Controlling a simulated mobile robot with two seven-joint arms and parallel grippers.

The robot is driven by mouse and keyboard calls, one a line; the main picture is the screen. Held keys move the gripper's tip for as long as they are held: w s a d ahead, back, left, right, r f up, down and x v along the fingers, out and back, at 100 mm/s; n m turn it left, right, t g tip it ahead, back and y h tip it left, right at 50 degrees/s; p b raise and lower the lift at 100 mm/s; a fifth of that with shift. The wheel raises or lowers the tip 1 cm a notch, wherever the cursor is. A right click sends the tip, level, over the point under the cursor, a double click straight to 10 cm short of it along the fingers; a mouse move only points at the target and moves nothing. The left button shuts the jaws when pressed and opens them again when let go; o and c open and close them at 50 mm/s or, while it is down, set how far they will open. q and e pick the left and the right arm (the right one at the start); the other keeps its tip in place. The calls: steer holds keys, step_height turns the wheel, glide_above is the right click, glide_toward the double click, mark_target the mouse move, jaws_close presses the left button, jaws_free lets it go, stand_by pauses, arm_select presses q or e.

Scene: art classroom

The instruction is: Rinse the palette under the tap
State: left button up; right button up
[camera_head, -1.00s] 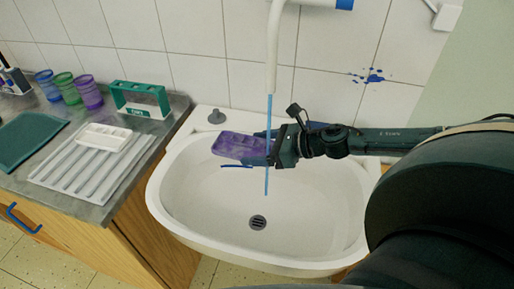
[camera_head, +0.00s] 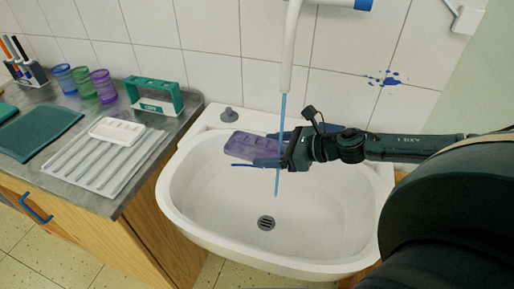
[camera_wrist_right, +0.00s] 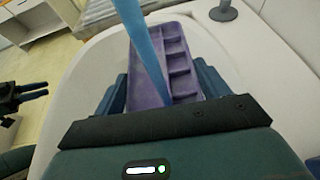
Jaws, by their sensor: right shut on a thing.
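My right gripper (camera_head: 281,152) is shut on one end of the purple palette (camera_head: 240,146) and holds it above the sink basin. In the right wrist view the palette (camera_wrist_right: 176,62) shows a long well and a row of small compartments between the fingers (camera_wrist_right: 165,88). The white tap (camera_head: 290,50) runs a blue water stream (camera_head: 281,112). The stream crosses the palette in the wrist view and shows below the gripper in the head view; exact contact is unclear. A dark gripper, apparently my left, shows at the wrist view's left edge (camera_wrist_right: 36,91), its fingers apart and empty.
The white sink (camera_head: 185,205) has a drain (camera_head: 266,223) and a grey knob (camera_head: 229,115) on its rim.

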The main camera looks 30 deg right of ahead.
steer(key=shift+w, duration=0.35)
steer(key=shift+s, duration=0.1)
steer(key=shift+s+f, duration=0.1)
steer(key=shift+s, duration=0.05)
steer(key=shift+s+b, duration=0.35)
steer(key=shift+b, duration=0.05)
